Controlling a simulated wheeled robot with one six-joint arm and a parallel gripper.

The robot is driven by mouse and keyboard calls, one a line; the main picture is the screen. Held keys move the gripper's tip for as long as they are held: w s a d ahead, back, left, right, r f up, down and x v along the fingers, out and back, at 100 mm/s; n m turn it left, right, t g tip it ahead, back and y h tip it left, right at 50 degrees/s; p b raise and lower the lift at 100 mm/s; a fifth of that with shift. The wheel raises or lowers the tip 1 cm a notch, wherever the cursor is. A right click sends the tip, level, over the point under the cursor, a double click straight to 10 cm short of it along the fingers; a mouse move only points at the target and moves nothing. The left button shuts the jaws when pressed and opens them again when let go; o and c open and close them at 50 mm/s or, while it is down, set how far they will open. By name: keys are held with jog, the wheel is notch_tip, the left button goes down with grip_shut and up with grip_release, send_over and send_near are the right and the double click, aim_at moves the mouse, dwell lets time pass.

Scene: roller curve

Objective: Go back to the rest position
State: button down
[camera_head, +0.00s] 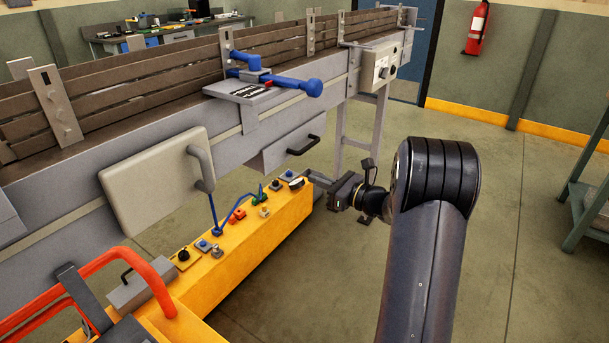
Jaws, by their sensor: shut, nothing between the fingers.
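My gripper (313,181) is at the end of my dark arm, which rises at the right of the view. It points left, over or beside the far right end of the yellow box (261,242). Its fingers are small here; they are shut and I see nothing held. I cannot tell whether they touch the small parts at that end of the box.
A long grey conveyor with brown slats (130,95) runs behind the box. A grey panel (155,185), a drawer (290,145) and a blue handle (300,86) stick out from it. An orange-red tube (110,262) is at lower left. Floor is free at right, before a shelf (590,205).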

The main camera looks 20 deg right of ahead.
aim_at(270, 162)
jog(key=shift+s+d, duration=0.15)
jog(key=shift+s, duration=0.05)
jog(key=p+x, duration=0.1)
jog(key=x, duration=1.2)
jog(key=shift+w+a, duration=0.2)
